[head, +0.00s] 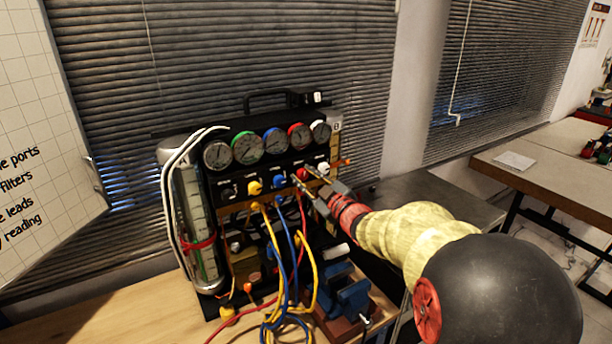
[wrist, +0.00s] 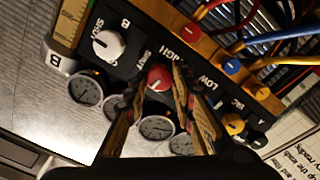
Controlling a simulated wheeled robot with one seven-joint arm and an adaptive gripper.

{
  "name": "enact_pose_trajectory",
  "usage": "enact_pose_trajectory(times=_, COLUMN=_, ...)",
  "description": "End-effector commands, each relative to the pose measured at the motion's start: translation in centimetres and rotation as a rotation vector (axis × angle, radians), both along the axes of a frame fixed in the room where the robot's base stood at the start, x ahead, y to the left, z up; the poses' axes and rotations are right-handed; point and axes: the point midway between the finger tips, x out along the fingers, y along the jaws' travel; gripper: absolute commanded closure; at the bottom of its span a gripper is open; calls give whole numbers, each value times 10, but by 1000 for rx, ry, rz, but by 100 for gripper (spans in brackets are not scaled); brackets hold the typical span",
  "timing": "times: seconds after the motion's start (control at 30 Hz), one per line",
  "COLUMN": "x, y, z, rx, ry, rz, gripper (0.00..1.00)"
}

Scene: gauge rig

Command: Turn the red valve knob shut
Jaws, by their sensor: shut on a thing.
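The red valve knob (head: 301,174) is on the front of the black gauge panel (head: 222,189), between a blue knob (head: 279,181) and a white knob (head: 323,168). My gripper (head: 303,176) reaches in from the right, with its fingertips at the red knob. In the wrist view the red knob (wrist: 159,76) sits between the two fingers of my gripper (wrist: 160,82), which are shut on it. The fingers hide part of the knob's sides. I cannot tell how far the knob is turned.
A row of gauges (head: 248,148) lies above the knobs. Yellow, blue and red leads (head: 272,235) hang in front of the rig. A blue vise (head: 352,298) stands below my arm on the wooden bench (head: 130,305). A white knob (wrist: 108,43) is close beside my fingers.

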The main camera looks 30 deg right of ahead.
Motion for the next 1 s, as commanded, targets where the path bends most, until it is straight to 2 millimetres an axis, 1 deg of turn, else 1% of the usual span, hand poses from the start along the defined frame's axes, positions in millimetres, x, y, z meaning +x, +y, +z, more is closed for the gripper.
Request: enact_pose_trajectory(times=1.0, x=0, y=-2, z=1, rx=944, ry=37, rz=-2, gripper=100)
